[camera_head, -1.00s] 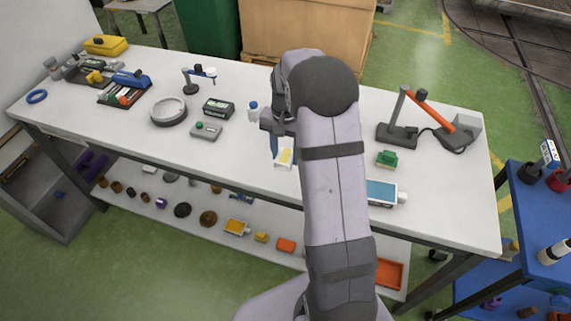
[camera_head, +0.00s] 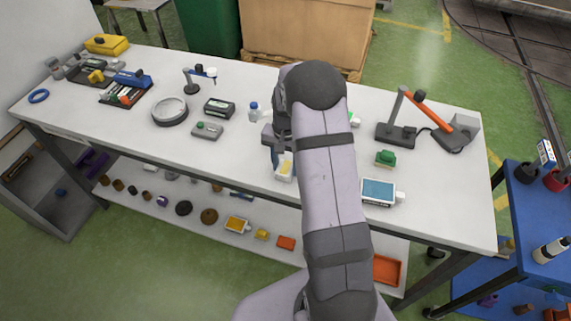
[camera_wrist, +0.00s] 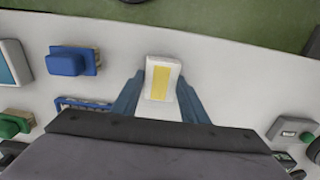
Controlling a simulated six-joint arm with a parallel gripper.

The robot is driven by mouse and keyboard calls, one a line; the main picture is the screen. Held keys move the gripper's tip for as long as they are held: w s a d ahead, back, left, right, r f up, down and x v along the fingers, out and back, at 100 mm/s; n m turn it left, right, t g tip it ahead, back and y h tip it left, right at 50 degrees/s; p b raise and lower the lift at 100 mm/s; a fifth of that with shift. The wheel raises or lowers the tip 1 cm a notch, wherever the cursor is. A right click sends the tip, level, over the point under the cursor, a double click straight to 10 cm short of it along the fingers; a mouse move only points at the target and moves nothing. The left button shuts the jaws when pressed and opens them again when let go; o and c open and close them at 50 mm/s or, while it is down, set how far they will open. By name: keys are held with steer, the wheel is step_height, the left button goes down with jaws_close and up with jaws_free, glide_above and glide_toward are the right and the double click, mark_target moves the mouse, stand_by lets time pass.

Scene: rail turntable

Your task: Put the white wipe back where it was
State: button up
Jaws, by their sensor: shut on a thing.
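The white wipe (camera_head: 284,172) shows as a small white piece with a yellow patch, near the front edge of the white table. In the wrist view the white wipe (camera_wrist: 150,79) sits between the two blue fingers of my gripper (camera_wrist: 160,92), its far end sticking out past the tips. My gripper (camera_head: 277,158) is shut on it, partly hidden behind my arm in the head view. I cannot tell whether the wipe touches the tabletop.
A blue-screened device (camera_head: 379,191) and a green block (camera_head: 385,158) are to the right. A grey box with a green button (camera_head: 207,130) and a black box (camera_head: 219,108) stand to the left. In the wrist view, a blue block (camera_wrist: 68,62) lies left of the fingers.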

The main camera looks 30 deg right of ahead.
mark_target(285, 168)
steer(key=shift+f, duration=0.1)
steer(key=shift+f, duration=0.1)
steer(key=o, duration=1)
steer(key=shift+c, duration=0.2)
step_height(285, 168, up, 12)
steer(key=b, duration=0.4)
steer(key=shift+r, duration=0.25)
steer(key=s+a+f+n, duration=0.2)
steer(key=s+a+n, duration=0.2)
steer(key=s, duration=0.7)
steer(key=s+a+f+n, duration=0.3)
steer(key=s+a+n, duration=0.2)
steer(key=s+a, duration=0.4)
steer(key=shift+s+f, duration=0.15)
steer(key=shift+s, duration=0.9)
